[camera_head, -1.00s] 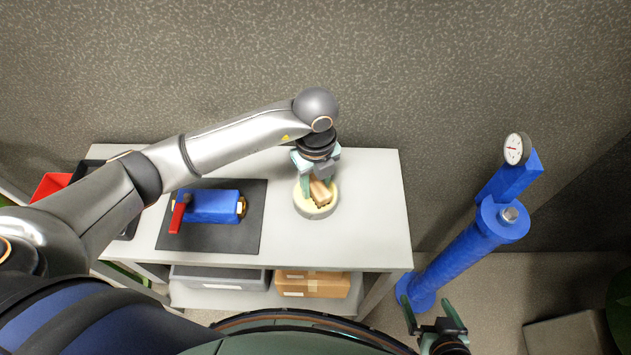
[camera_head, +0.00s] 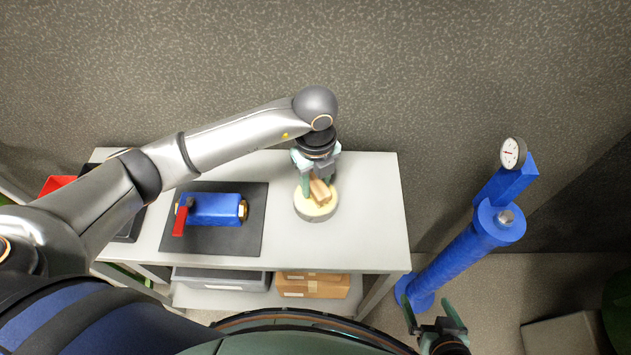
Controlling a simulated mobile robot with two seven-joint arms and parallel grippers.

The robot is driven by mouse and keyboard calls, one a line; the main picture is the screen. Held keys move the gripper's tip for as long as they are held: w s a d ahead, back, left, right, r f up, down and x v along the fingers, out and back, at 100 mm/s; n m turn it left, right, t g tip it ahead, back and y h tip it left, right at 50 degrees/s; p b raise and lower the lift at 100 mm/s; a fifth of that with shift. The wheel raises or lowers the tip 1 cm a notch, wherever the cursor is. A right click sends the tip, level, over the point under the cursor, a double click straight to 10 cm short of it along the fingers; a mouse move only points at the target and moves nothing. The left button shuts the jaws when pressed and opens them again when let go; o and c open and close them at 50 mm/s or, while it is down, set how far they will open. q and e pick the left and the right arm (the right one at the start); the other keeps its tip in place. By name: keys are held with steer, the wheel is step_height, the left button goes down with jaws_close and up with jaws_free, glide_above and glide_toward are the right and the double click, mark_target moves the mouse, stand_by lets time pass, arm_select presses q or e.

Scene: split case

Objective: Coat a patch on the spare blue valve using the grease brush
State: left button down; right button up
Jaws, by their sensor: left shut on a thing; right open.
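The spare blue valve (camera_head: 215,209) with a red lever (camera_head: 181,221) and brass ends lies on a dark mat (camera_head: 233,243) on the white table. My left gripper (camera_head: 318,185) is shut on the grease brush (camera_head: 320,191), whose tan handle shows between the fingers. The brush is at a round tub (camera_head: 317,216) of pale yellow grease, right of the mat. The gripper hides part of the brush, and I cannot tell how deep its bristles sit. My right gripper (camera_head: 436,320) is open and empty, low at the right, off the table.
A blue standing pipe (camera_head: 448,262) with a white gauge (camera_head: 513,153) rises right of the table. A red bin (camera_head: 56,185) and a dark tray stand at the left. A grey bin (camera_head: 221,279) and cardboard boxes (camera_head: 312,287) sit on the lower shelf. The table's right end (camera_head: 375,220) is clear.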

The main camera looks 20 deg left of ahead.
mark_target(315, 181)
arm_select(q)
step_height(315, 181, up, 3)
steer(key=shift+r+p, duration=0.15)
steer(key=shift+p, duration=0.9)
steer(key=shift+r+p, duration=0.55)
steer(key=shift+r, duration=0.35)
